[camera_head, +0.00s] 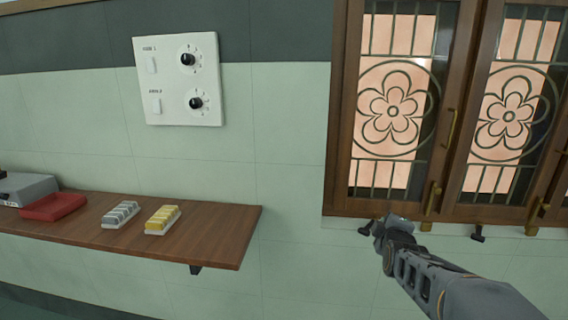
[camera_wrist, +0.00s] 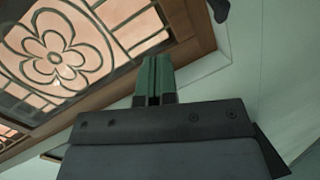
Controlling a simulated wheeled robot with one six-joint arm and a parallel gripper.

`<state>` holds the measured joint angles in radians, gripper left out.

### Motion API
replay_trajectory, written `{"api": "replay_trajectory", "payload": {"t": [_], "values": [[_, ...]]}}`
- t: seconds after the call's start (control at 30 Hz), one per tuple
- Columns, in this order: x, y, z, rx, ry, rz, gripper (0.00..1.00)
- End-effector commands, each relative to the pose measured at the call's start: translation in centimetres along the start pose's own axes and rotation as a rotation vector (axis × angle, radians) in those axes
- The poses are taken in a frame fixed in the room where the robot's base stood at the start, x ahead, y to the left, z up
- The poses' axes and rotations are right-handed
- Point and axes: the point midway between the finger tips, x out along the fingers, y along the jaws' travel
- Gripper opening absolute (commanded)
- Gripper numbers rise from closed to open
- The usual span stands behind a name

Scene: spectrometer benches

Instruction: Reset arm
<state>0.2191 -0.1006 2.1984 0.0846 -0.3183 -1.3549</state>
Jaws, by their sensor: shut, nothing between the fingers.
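My arm reaches in from the lower right of the head view. My gripper (camera_head: 378,228) is at its end, just below the lower left corner of the brown window frame (camera_head: 338,130). In the wrist view my gripper (camera_wrist: 153,75) shows its two greenish fingers side by side, shut with nothing between them. The window's flower grille (camera_wrist: 62,62) lies behind and to the left of the fingers in that view. I cannot tell how far the fingertips are from the wall.
A brown wall shelf (camera_head: 215,222) at the left holds a silver block rack (camera_head: 121,214), a yellow block rack (camera_head: 163,219), a red tray (camera_head: 53,207) and a grey device (camera_head: 24,188). A white panel with two knobs (camera_head: 178,78) hangs above. The wall between shelf and window is clear.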

Motion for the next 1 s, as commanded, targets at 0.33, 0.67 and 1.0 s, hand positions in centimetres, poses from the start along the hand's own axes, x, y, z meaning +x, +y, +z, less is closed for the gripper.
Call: {"api": "replay_trajectory", "payload": {"t": [0.33, 0.67, 1.0], "values": [[-16.5, 1.1, -6.1, 0.714, -0.326, -0.645, 0.0], [-25.5, 0.7, -6.0, 0.956, -0.7, -0.811, 0.0], [-26.3, 0.4, -5.7, 0.979, -0.747, -0.819, 0.0]]}}
